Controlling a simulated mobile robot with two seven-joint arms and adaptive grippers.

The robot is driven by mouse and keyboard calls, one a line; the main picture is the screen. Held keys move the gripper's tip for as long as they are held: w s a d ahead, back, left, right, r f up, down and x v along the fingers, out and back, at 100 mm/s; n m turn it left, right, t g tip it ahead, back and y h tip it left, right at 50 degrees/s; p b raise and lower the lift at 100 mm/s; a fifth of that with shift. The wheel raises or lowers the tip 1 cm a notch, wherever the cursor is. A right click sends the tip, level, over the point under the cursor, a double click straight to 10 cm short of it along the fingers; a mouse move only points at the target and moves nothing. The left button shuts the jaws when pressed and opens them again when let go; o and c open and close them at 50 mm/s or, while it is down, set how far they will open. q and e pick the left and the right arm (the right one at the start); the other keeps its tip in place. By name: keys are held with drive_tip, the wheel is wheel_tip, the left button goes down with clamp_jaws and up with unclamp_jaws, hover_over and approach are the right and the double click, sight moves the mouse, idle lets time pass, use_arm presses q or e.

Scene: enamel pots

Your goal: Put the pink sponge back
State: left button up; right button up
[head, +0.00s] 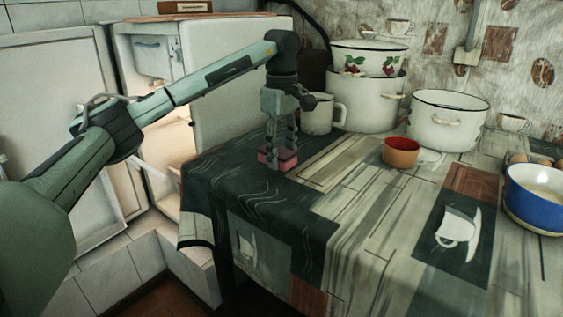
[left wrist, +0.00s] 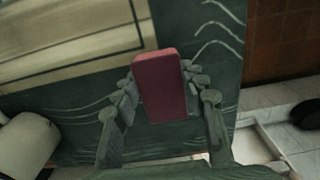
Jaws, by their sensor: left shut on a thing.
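The pink sponge (head: 278,160) is a small block at the left end of the patterned tablecloth (head: 370,215). My left gripper (head: 279,148) points down from above and is shut on the sponge. In the left wrist view the sponge (left wrist: 160,85) stands out between the two fingers of my left gripper (left wrist: 162,98), with dark green cloth behind it. I cannot tell whether the sponge touches the cloth. My right gripper is in neither view.
A white mug (head: 318,115) and a large white pot (head: 367,100) stand behind the sponge. A white pot (head: 447,120), a red-orange bowl (head: 401,152) and a blue bowl (head: 535,200) are farther right. The front middle of the table is clear. An open fridge (head: 225,90) is at left.

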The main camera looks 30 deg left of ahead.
use_arm(q)
drive_tip(key=shift+f, duration=1.2)
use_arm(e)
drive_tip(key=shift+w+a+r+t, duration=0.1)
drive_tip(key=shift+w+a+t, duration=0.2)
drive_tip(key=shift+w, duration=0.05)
use_arm(q)
drive_tip(key=shift+f, duration=0.15)
drive_tip(key=o, duration=1)
